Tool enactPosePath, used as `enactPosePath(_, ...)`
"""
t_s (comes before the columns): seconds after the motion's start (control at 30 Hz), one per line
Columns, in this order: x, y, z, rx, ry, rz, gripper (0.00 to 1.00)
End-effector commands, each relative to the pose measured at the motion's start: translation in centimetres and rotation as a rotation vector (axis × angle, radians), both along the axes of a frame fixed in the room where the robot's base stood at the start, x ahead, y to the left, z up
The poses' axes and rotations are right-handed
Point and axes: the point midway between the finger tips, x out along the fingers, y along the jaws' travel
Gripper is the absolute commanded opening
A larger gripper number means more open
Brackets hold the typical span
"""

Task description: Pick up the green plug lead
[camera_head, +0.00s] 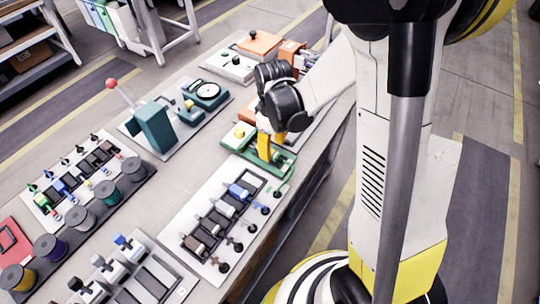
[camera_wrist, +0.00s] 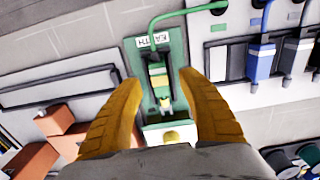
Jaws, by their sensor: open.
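My gripper (camera_head: 264,148) is open, with its yellow fingers pointing down over a green fixture (camera_head: 287,166) on the bench. In the wrist view the open fingers (camera_wrist: 160,88) stand on either side of this fixture (camera_wrist: 177,52), which carries an "EARTH" label. A dark slim part with a pale end (camera_wrist: 158,80) lies in its middle, between the fingers. A green lead (camera_wrist: 178,13) runs from the fixture's top towards the upper right. I cannot tell whether the fingers touch anything.
A white panel (camera_head: 190,215) with several blue and dark plugs lies in front of the fixture. Orange blocks (camera_wrist: 55,120) stand near the left finger in the wrist view.

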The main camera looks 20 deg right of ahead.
Motion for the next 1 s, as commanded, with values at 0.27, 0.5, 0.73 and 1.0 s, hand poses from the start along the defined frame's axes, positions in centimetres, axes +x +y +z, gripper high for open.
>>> enactPosePath(0.27,0.0,-0.1,-3.6,0.000,0.000,0.000,0.47)
enactPosePath(0.5,0.0,-0.1,-3.4,0.000,0.000,0.000,0.21)
enactPosePath(0.73,0.0,-0.1,-3.4,0.000,0.000,0.000,0.00)
enactPosePath(1.0,0.0,-0.1,-3.1,0.000,0.000,0.000,0.00)
